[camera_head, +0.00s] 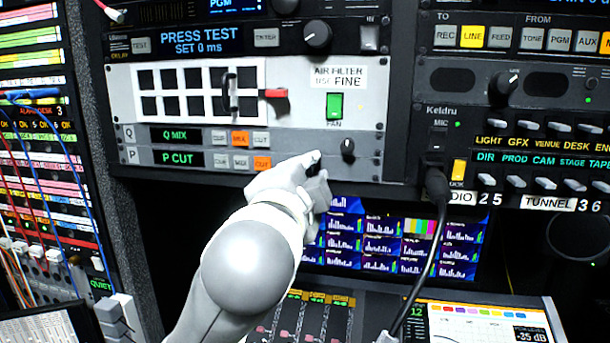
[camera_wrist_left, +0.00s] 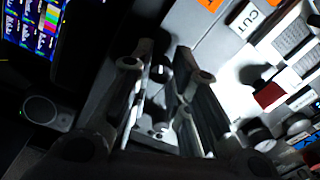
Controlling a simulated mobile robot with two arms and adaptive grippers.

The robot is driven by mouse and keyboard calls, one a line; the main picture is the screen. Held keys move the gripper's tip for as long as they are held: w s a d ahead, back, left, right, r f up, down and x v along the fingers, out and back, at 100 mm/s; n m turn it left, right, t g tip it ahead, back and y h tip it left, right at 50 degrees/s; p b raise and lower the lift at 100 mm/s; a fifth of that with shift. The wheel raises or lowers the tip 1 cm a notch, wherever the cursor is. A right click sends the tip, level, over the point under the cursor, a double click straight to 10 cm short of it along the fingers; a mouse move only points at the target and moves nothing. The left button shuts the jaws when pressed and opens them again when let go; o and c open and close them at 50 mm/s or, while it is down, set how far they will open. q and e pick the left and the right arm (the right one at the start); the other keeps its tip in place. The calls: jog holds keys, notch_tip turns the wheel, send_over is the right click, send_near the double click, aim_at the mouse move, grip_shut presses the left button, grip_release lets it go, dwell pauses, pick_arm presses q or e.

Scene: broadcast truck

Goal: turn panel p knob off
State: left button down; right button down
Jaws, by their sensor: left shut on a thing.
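Panel P (camera_head: 176,158) is the lower strip of the rack unit, with a green "P CUT" display and small buttons, one lit orange. My left gripper (camera_head: 316,165) reaches up to the right part of this strip. It is shut on a small dark knob, the panel P knob (camera_head: 314,157), which is mostly hidden by the fingers in the head view. In the left wrist view the knob (camera_wrist_left: 161,71) shows between the two fingers. Its pointer direction cannot be made out. My right gripper is not in view.
A black knob (camera_head: 347,148) sits close by on the right. Above are the green fan switch (camera_head: 335,105) and the panel Q strip (camera_head: 180,135). A black cable (camera_head: 436,215) hangs on the right. Monitors (camera_head: 400,240) and a mixing desk (camera_head: 310,315) lie below.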

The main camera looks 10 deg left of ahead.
pick_arm(q)
jog(key=shift+f+n, duration=0.1)
jog(key=shift+n, duration=1)
jog(key=c, duration=1.3)
grip_release()
jog(key=shift+c, duration=0.2)
jog(key=shift+s, duration=0.1)
jog(key=s, duration=0.7)
jog(key=shift+s, duration=0.15)
jog(key=shift+d, duration=0.1)
